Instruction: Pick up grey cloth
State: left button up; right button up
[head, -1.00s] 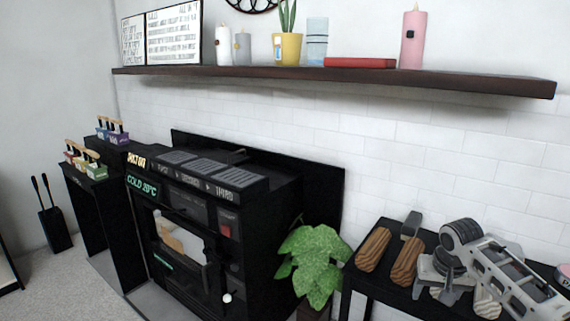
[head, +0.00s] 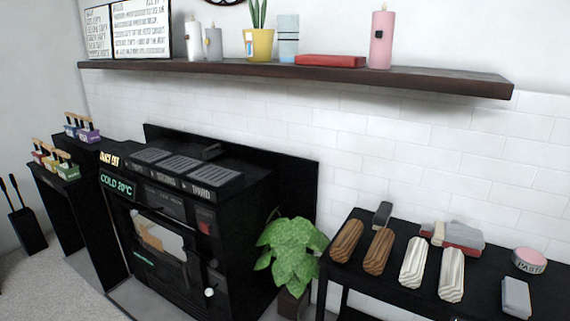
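A folded grey piece that looks like cloth (head: 465,234) lies at the back of the black table (head: 392,231) on the right, against a red piece. I cannot tell for sure that it is the grey cloth. A separate light grey block-like item (head: 516,297) lies near the table's right side, below the paste tin; its material is unclear. Neither of my grippers is in view.
Two brown grooved pieces (head: 346,240) and two pale ones (head: 413,262) lie on the table, with a dark grey tool (head: 382,214) behind them. A pink-lidded paste tin (head: 529,261) stands right. A plant (head: 290,252) and black stove (head: 190,220) are left. A shelf (head: 300,73) runs above.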

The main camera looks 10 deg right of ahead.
aim_at(515, 298)
jog(key=z, duration=1.8)
